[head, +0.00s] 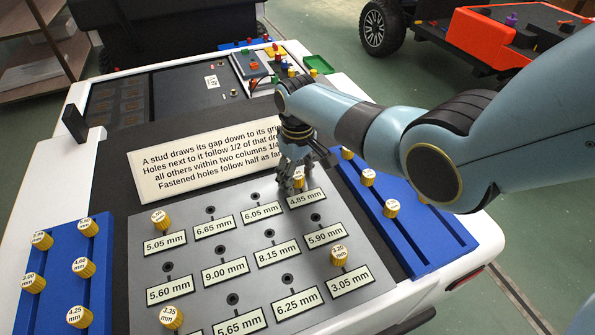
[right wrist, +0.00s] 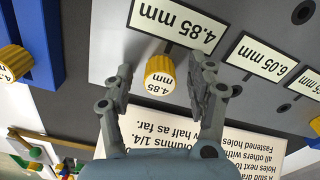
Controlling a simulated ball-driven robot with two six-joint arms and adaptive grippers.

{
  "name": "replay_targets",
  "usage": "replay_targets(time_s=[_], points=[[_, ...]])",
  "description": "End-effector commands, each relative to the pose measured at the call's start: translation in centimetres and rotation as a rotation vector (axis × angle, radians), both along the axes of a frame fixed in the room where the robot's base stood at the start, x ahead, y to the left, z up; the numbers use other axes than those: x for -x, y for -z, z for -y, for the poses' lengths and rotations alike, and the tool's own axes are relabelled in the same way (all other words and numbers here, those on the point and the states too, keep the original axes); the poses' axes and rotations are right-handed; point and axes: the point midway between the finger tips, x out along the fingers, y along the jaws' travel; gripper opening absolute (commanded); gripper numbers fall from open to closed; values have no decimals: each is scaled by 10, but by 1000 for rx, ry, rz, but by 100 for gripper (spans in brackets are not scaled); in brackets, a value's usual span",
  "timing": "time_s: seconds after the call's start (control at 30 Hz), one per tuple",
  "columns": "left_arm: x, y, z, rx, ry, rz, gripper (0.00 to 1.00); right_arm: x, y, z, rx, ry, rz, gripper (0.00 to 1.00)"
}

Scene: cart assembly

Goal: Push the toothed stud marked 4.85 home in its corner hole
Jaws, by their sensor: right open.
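The yellow toothed stud marked 4.85 (right wrist: 160,76) stands at the far right corner hole of the grey plate (head: 207,251), beside the 4.85 mm label (head: 306,198). Its cap also shows in the head view (head: 298,181), partly covered by my gripper. My right gripper (right wrist: 161,68) points down with its fingers open, one on each side of the stud. Gaps show between the fingers and the stud in the right wrist view. The hole under the stud is hidden, and I cannot tell how deep it sits. My left gripper is not in view.
Blue racks with studs flank the plate at left (head: 57,262) and right (head: 425,241). A sign (head: 207,160) lies behind the plate.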

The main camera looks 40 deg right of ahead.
Motion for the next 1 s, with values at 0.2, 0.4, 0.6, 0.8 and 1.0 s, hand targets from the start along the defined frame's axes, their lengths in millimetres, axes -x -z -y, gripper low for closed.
replay_targets(time_s=[0.2,0.4,0.6,0.8,1.0], points=[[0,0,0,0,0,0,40,-1,-19,0,1,1,3,57],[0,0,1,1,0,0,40,0,-63,1,1,0,4,57],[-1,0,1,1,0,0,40,-1,-102,0,1,0,2,57],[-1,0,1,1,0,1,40,0,-118,0,0,0,0,57],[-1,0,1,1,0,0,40,0,-120,0,0,0,-1,57]])
